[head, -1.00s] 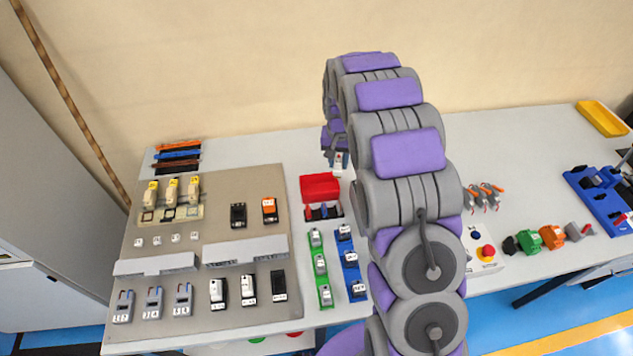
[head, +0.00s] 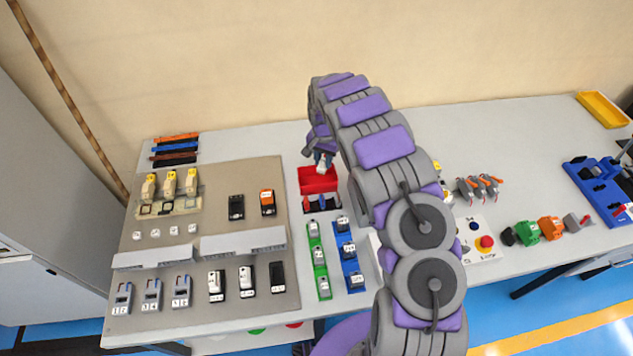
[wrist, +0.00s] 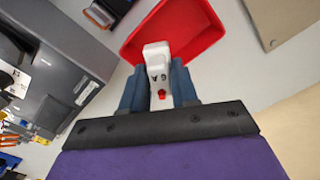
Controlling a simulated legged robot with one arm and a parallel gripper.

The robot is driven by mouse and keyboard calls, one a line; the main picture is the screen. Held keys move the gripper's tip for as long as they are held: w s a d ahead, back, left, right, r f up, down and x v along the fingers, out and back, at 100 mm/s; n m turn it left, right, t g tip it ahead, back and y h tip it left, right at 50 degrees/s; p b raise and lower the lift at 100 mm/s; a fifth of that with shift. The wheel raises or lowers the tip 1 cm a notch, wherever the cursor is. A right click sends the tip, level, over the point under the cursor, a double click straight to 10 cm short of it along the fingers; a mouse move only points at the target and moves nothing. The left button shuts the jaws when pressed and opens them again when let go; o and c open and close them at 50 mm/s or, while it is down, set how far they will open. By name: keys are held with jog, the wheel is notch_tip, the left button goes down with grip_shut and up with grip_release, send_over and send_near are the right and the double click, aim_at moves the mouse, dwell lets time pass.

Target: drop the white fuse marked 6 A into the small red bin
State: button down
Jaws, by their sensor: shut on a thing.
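The white fuse marked 6 A (wrist: 157,65) is held between the two blue fingers of my gripper (wrist: 159,85) in the wrist view. It has a small red spot near its lower end. The small red bin (wrist: 187,17) lies just beyond the fuse, and the fuse's far end overlaps the bin's interior in that view. In the head view my gripper (head: 323,158) is at the back edge of the red bin (head: 318,182), with the white fuse (head: 322,168) showing above the bin. The height of the fuse over the bin is hard to tell.
A rack with red and blue handled tools (head: 321,204) stands in front of the bin. Green (head: 319,261) and blue (head: 349,258) strips with grey parts lie nearer. A beige panel (head: 215,222) with several devices is to the left. A grey machine (wrist: 62,65) stands beside the gripper.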

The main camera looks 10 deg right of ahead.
jog(key=shift+a+f+b, duration=0.1)
jog(key=shift+f+b, duration=0.3)
jog(key=shift+f, duration=1.25)
jog(key=c, duration=0.8)
grip_release()
jog(key=shift+r, duration=0.1)
notch_tip(320, 180, up, 17)
jog(key=shift+a+r+p, duration=0.1)
jog(key=shift+p, duration=1)
